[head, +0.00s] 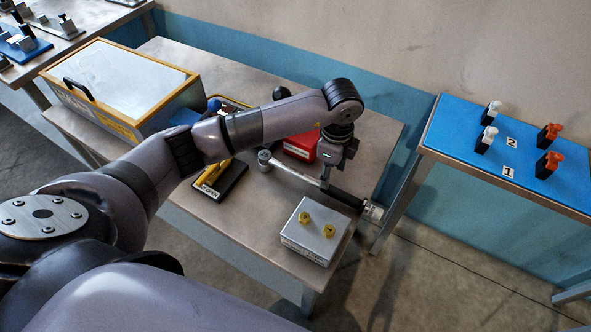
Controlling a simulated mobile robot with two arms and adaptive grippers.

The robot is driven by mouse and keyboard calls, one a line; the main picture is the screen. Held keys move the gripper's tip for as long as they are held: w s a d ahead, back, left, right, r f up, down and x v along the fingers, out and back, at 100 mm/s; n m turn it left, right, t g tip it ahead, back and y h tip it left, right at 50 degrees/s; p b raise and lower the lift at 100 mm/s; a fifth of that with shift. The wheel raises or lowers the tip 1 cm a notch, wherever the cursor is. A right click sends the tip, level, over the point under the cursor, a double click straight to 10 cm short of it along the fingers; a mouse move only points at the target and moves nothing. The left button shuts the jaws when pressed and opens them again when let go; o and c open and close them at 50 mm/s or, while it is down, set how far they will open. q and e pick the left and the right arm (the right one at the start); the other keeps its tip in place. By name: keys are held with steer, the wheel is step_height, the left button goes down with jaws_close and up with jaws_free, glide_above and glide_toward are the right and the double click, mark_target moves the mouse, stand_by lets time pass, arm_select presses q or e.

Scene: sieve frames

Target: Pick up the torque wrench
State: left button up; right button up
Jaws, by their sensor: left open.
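The torque wrench (309,178) lies across the right part of the metal table. Its round head points left, and its black grip and silver end point right, toward the table's right edge. My left gripper (326,182) points down at the wrench's shaft. It is open, with its fingertips at or just above the shaft. The wrist hides part of the gripper, so I cannot tell whether the fingers touch the shaft. My right gripper is out of view.
A silver box with yellow knobs (317,232) stands in front of the wrench. A red box (300,146) sits behind it. A black tray with a yellow tool (218,181) and a yellow-framed case (118,92) are to the left. A blue-topped bench (460,133) stands right.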

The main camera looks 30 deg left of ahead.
mark_target(329, 189)
arm_select(q)
step_height(329, 189, down, 3)
steer(key=shift+f, duration=0.1)
steer(key=shift+f+p, duration=0.55)
steer(key=shift+p, duration=0.1)
step_height(329, 189, down, 4)
steer(key=shift+w+f+p, duration=0.1)
steer(key=shift+f+p, duration=0.05)
steer(key=shift+p, duration=0.35)
steer(key=shift+c, duration=0.3)
jaws_close()
steer(key=shift+w, duration=0.1)
